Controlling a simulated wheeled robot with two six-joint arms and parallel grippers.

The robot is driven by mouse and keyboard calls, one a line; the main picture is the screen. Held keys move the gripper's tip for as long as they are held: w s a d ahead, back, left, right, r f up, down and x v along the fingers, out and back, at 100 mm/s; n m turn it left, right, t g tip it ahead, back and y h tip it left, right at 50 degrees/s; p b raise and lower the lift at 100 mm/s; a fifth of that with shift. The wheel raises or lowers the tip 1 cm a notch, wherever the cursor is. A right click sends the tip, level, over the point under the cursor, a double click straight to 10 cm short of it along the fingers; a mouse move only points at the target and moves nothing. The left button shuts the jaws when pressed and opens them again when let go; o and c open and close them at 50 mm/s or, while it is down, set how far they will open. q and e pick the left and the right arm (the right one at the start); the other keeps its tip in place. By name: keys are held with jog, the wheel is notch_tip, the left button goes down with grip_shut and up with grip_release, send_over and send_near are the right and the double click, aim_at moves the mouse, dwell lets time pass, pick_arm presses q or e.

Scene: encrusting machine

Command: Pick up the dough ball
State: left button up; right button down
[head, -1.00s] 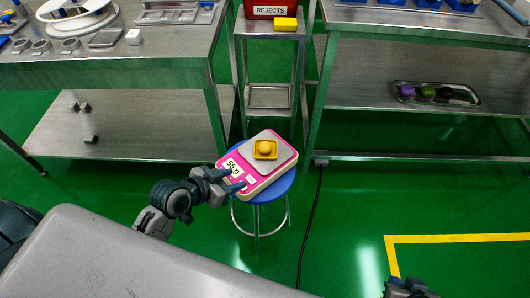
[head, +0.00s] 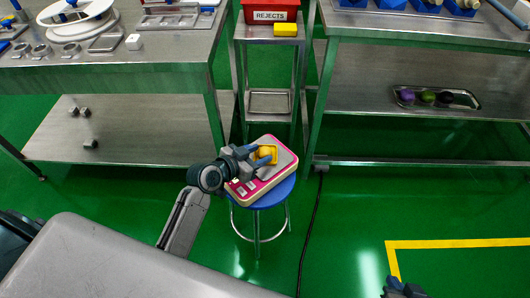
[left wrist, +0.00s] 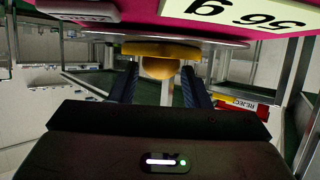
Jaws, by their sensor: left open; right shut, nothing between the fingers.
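The tan-yellow dough ball (head: 265,152) sits in a small yellow dish (head: 274,151) on the pink and white scale (head: 284,165), which stands on the blue stool (head: 271,199). My left gripper (head: 261,154) is open over the scale, with its fingers reaching to either side of the ball. The left wrist view is upside down; there the ball (left wrist: 160,68) shows between the two open fingers of my left gripper (left wrist: 160,75), with a gap on each side. My right gripper (head: 404,289) is at the bottom edge, empty and shut, away from the scale.
A red rejects bin (head: 271,12) and a yellow block (head: 285,30) are on the stand behind the stool. Metal tables (head: 115,72) and (head: 420,42) stand on both sides. A tray (head: 470,99) with coloured balls lies on the right lower shelf.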

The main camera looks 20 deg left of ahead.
pick_arm(q)
jog(key=shift+x, duration=0.9)
jog(key=shift+c, duration=0.4)
